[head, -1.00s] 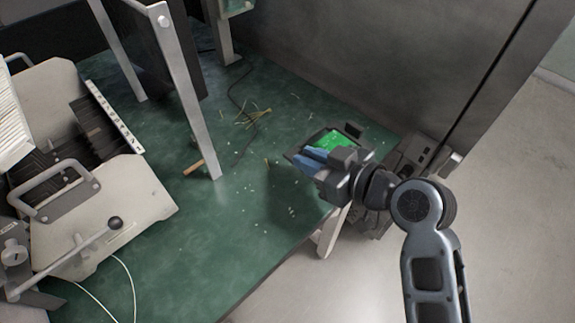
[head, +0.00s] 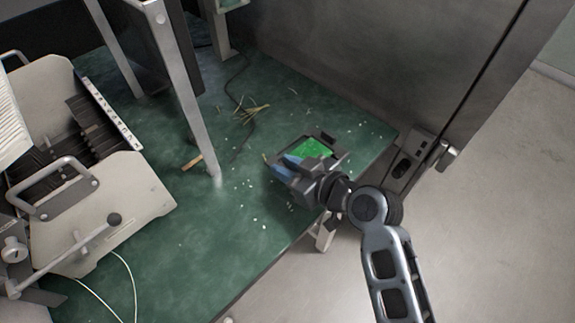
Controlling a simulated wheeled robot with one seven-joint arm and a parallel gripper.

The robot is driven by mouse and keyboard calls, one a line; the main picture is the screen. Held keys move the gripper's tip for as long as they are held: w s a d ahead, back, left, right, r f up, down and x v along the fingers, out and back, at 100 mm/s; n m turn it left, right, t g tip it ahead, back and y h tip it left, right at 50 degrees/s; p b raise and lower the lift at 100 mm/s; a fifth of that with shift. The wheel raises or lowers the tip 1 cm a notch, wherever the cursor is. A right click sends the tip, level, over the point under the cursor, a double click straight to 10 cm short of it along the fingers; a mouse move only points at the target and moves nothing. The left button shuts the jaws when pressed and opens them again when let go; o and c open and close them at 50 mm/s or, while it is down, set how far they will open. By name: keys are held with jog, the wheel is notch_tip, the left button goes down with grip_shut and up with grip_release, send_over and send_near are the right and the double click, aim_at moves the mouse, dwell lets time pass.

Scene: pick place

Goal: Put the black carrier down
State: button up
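The black carrier (head: 331,162) is a dark frame with a bright green board (head: 309,149) in it. It is at the right part of the green table (head: 215,235), near its front edge. My gripper (head: 289,165), with blue fingers, is at the carrier's near left side and appears shut on it. The gripper body hides part of the carrier. I cannot tell whether the carrier touches the table top.
A light machine with a handle (head: 62,190) stands at the left. A metal post (head: 187,95) rises behind it. Thin wire scraps (head: 250,110) and a brown stick (head: 191,163) lie on the table. A grey wall stands behind. The table's front middle is mostly clear.

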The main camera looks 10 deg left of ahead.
jog(key=o, duration=0.3)
jog(key=v, duration=1.2)
jog(key=shift+r+b, duration=0.1)
jog(key=shift+b, duration=0.2)
jog(key=s+d+f+m+t+h, duration=0.2)
jog(key=s+d+f+m+h, duration=0.15)
jog(key=s+d, duration=0.35)
jog(key=s+d+f+m+t+h, duration=0.2)
jog(key=s+d+m+h, duration=0.3)
jog(key=s, duration=0.4)
jog(key=s+d+r+t, duration=0.1)
jog(key=s+r, duration=0.2)
jog(key=s, duration=0.2)
jog(key=s+d+r+m+h, duration=0.1)
jog(key=s+d+r, duration=0.1)
jog(key=s+r, duration=0.2)
jog(key=s+d+r+m+t+h, duration=0.1)
jog(key=s+d+r, duration=0.1)
jog(key=s+r, duration=0.2)
jog(key=shift+s+d+r+t, duration=0.1)
jog(key=shift+s+t, duration=0.2)
jog(key=shift+s, duration=0.75)
